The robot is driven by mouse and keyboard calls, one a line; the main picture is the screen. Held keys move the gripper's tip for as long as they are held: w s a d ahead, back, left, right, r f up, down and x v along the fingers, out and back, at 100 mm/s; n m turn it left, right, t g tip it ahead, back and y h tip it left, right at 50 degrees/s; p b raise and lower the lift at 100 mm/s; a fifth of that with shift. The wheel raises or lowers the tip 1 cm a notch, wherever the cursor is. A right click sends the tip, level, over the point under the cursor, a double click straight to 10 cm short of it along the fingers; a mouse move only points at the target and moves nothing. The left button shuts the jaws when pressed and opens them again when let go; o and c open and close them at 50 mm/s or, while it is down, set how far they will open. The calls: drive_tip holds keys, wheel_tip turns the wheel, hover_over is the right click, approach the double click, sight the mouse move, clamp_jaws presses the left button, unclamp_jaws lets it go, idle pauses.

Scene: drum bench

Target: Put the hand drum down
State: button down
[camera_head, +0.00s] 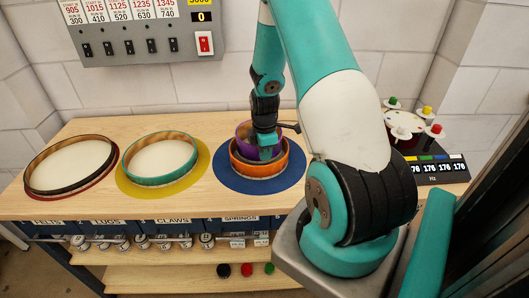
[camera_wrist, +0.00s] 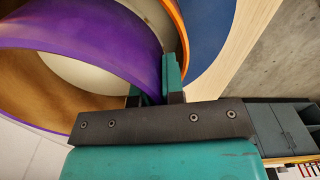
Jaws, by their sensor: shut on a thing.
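A purple hand drum (camera_head: 243,131) is in my gripper (camera_head: 266,146). In the wrist view, the gripper (camera_wrist: 152,92) is shut on the wall of the purple drum (camera_wrist: 85,35). The purple drum is tilted and overlaps an orange drum (camera_head: 273,165) in the head view. I cannot tell whether the two touch. The orange drum lies on a round blue mat (camera_head: 228,177), and its rim (camera_wrist: 178,22) also shows in the wrist view. My arm hides part of both drums.
A teal drum (camera_head: 126,171) lies on a yellow mat (camera_head: 154,191), and a dark-rimmed drum (camera_head: 32,186) on a red mat (camera_head: 75,195), both on the wooden bench (camera_head: 90,209). A stand with coloured knobs (camera_head: 404,120) is at the right. A switch panel (camera_head: 140,30) hangs on the wall.

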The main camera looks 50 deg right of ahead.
drive_tip(key=shift+f, duration=0.35)
drive_tip(key=shift+f+b, duration=0.45)
drive_tip(key=shift+f, duration=0.1)
drive_tip(key=shift+f, duration=0.1)
